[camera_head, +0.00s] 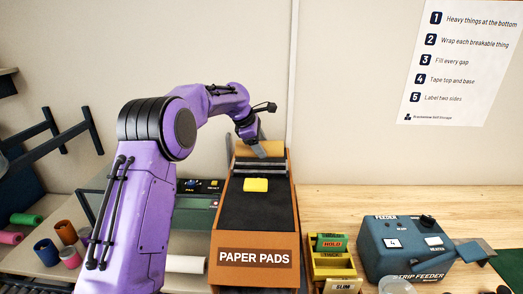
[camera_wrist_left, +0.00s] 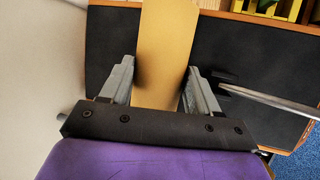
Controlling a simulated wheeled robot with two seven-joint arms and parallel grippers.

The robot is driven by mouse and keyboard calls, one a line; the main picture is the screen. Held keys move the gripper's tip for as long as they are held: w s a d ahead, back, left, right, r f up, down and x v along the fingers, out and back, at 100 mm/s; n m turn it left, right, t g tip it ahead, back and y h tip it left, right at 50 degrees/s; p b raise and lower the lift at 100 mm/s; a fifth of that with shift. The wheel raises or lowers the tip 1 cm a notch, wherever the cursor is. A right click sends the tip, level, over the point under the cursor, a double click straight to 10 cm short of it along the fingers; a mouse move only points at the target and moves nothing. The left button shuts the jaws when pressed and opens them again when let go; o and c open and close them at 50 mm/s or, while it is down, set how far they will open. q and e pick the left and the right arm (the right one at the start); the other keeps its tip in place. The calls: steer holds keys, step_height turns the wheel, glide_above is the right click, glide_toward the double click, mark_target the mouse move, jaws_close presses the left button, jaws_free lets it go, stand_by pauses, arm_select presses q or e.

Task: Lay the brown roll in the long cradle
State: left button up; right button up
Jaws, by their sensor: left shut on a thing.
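The brown roll (camera_head: 272,149), light tan in the pictures, is at the far end of the paper pads machine (camera_head: 227,265), above a dark grey bar (camera_head: 262,167). My left gripper (camera_head: 258,150) reaches it from above and is shut on it. In the left wrist view the roll (camera_wrist_left: 165,45) runs between the two grey fingers (camera_wrist_left: 160,85). I cannot tell whether the roll rests on the machine or is held just above it. No part is clearly recognisable as the long cradle; the gripper and roll cover some of the machine's far end. My right gripper is not in view.
A yellow block (camera_head: 256,185) lies on the machine's dark top. To the right are small yellow bins (camera_head: 331,265) and a blue strip feeder (camera_head: 404,255). Coloured rolls (camera_head: 66,232) stand and lie at the left. Bare wooden bench (camera_head: 340,207) shows behind the bins.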

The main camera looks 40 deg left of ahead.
mark_target(264, 147)
arm_select(q)
steer(key=shift+w+a+f+p, duration=0.2)
steer(key=shift+w+f, duration=0.4)
steer(key=shift+w, duration=0.05)
steer(key=shift+w+a+f+p, duration=0.2)
steer(key=shift+w+f, duration=0.4)
steer(key=shift+s+f+p, duration=0.45)
steer(key=shift+s+f, duration=0.3)
steer(key=shift+f, duration=0.1)
steer(key=shift+s, duration=0.35)
steer(key=shift+w+d+f, duration=0.1)
steer(key=shift+w+f, duration=0.25)
steer(key=shift+w, duration=0.15)
steer(key=o, duration=1.1)
steer(key=shift+w+f, duration=0.1)
steer(key=shift+f, duration=0.05)
steer(key=shift+o, duration=1.1)
steer(key=shift+s+r, duration=0.25)
steer(key=shift+s, duration=0.15)
steer(key=shift+r, duration=0.25)
steer(key=b+v, duration=0.2)
steer(key=v, duration=0.9)
steer(key=shift+r+b, duration=0.3)
steer(key=shift+b, duration=0.1)
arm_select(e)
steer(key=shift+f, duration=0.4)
arm_select(q)
steer(key=shift+s, duration=0.1)
